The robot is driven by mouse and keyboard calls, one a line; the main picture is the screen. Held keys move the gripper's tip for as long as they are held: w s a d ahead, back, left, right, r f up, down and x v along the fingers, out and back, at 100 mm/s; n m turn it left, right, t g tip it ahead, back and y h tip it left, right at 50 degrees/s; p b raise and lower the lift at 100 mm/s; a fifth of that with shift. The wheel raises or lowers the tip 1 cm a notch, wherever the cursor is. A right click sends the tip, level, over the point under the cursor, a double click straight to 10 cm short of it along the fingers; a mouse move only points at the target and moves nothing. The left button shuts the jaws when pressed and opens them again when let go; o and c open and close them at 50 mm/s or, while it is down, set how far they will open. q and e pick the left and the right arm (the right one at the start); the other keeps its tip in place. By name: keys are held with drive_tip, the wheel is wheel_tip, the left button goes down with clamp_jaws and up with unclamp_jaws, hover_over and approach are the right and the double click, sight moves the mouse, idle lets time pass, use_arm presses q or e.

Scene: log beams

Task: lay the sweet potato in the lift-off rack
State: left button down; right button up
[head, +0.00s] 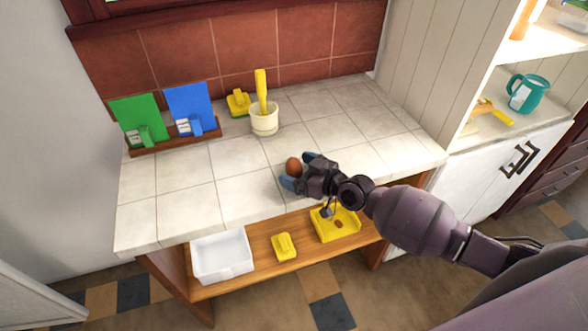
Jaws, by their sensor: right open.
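A reddish-brown rounded object, which looks like the sweet potato (293,165), lies on the tiled counter. My right gripper (299,170) reaches in from the right with its blue-tipped fingers open. One finger is on the far side of the sweet potato and one on the near side; I cannot tell whether they touch it. A shallow yellow tray (351,232), which may be the lift-off rack, sits on the wooden shelf below the counter, partly behind my right arm. A small brown spot shows inside it. My left gripper is out of view.
A white bin (221,257) and a yellow block (284,247) share the shelf (257,262). On the counter stand a white cup with a yellow tool (264,121), a yellow holder (238,103), and green and blue boards in a wooden stand (175,143). The counter's front left is clear.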

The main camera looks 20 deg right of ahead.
drive_tip(key=shift+c, duration=0.3)
drive_tip(key=c, duration=1.2)
drive_tip(key=shift+r, duration=0.1)
